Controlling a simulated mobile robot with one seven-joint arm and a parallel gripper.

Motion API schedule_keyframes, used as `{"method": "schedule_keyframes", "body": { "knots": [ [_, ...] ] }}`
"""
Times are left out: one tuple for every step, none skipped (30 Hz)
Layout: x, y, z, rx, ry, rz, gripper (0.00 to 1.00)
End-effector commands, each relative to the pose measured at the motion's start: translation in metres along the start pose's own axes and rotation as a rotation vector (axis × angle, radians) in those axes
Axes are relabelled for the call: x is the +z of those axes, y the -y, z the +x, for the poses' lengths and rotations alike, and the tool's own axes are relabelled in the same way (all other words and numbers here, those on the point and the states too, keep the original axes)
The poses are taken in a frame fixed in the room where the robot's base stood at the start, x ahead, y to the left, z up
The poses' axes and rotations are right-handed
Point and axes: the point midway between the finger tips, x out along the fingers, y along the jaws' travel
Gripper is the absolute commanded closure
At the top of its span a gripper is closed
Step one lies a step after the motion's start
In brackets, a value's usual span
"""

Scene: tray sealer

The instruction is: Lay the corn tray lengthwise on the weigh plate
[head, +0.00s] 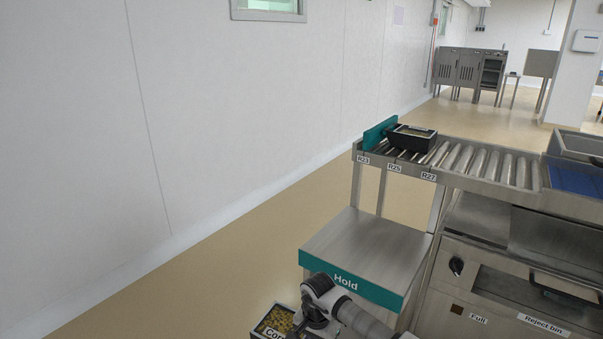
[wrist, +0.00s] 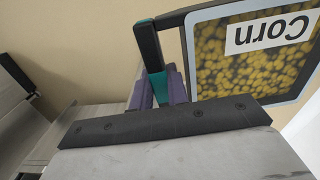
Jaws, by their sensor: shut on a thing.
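The corn tray (wrist: 187,50) is a dark-rimmed tray of yellow kernels under clear film, with a white "Corn" label, at the upper right of the wrist view. In the head view the corn tray (head: 262,334) shows at the bottom edge, partly cut off and partly behind my arm. The tray is held off to the left of the "Hold" shelf in the head view. I cannot pick out the weigh plate in either view.
The steel "Hold" shelf (head: 368,246) is bare. Above it a roller conveyor (head: 505,163), marked R23 to R27, carries another dark tray (head: 411,138) against a teal stop (head: 379,131). A steel machine with a "Reject bin" label (head: 543,325) stands at right. Open floor lies left.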

Motion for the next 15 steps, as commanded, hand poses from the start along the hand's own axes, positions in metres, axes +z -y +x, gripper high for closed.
{"method": "schedule_keyframes", "body": {
  "knots": [
    [0.009, 0.003, 0.018, -0.005, 0.008, -0.08, 1.0],
    [0.013, 0.004, 0.026, -0.005, 0.007, -0.129, 1.0],
    [0.019, 0.005, 0.037, -0.004, 0.007, -0.191, 1.0],
    [0.023, 0.006, 0.045, -0.004, 0.007, -0.235, 1.0],
    [0.026, 0.008, 0.051, -0.004, 0.007, -0.276, 1.0],
    [0.031, 0.009, 0.059, -0.003, 0.006, -0.326, 1.0],
    [0.034, 0.01, 0.065, -0.003, 0.004, -0.36, 1.0],
    [0.037, 0.011, 0.069, -0.003, 0.005, -0.39, 1.0],
    [0.04, 0.012, 0.074, -0.001, 0.003, -0.426, 1.0],
    [0.042, 0.013, 0.077, -0.002, 0.003, -0.447, 1.0],
    [0.044, 0.014, 0.08, -0.001, 0.002, -0.467, 1.0],
    [0.046, 0.014, 0.083, 0.0, 0.001, -0.487, 1.0],
    [0.047, 0.015, 0.084, 0.001, 0.001, -0.498, 1.0],
    [0.047, 0.015, 0.085, 0.001, 0.0, -0.507, 1.0],
    [0.047, 0.015, 0.086, 0.003, -0.002, -0.516, 1.0]
  ]
}}
